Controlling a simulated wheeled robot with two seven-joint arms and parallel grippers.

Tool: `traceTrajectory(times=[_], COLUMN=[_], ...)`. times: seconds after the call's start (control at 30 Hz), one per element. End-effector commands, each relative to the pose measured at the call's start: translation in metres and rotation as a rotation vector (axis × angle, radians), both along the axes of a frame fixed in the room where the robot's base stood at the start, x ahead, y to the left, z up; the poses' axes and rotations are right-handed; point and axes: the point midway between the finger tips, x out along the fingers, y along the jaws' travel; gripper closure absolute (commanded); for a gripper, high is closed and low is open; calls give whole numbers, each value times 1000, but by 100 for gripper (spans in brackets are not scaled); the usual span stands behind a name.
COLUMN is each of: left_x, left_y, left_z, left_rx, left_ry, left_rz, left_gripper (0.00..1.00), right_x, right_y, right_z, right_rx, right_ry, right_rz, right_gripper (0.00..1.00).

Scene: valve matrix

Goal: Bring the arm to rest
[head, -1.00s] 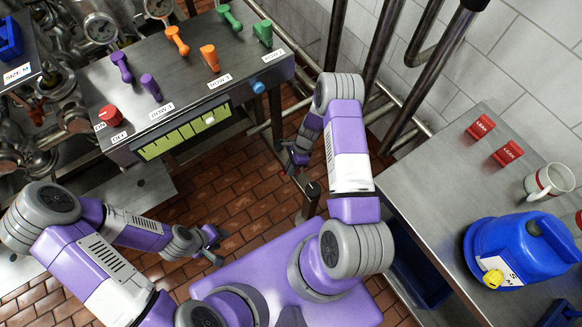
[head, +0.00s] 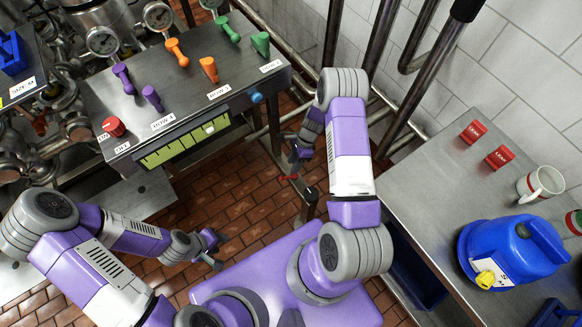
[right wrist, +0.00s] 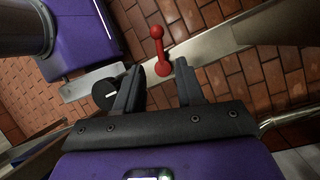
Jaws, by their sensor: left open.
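My left arm comes in from the lower left of the head view. Its gripper (head: 216,252) is open and empty above the brick floor. My right arm is bent up in the middle, with its gripper (head: 291,152) in front of the control panel's right end, clear of the panel. In the right wrist view its two dark fingers (right wrist: 158,88) stand apart with nothing held between them. A red handle (right wrist: 158,52) shows beyond the fingertips, apart from them as far as I can tell.
The control panel (head: 185,108) carries purple, orange and green levers, a red knob (head: 114,126) and a blue knob (head: 256,98). At right a metal bench (head: 430,190) holds a blue jug (head: 515,250), a mug (head: 540,184) and red LEAK tags (head: 473,132). Brick floor lies between.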

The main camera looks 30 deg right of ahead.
Motion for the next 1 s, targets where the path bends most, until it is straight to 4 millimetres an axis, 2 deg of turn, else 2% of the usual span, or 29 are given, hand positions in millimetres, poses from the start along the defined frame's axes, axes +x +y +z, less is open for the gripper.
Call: traceTrajectory(times=[0.13,0.73,0.87,1.0], left_x=[0,0,0,0], left_y=[0,0,0,0], left_z=[4,4,9,19], left_rx=[0,0,0,0], left_ry=[0,0,0,0], left_rz=[0,0,0,0], left_gripper=[57,57,57,57], right_x=[1,0,-15,-49], right_y=[-4,-3,13,51], right_z=[11,11,11,17], right_rx=[0,1,-12,-34], right_ry=[1,0,-37,-156], right_rz=[0,9,127,451], right_gripper=[62,62,62,62])
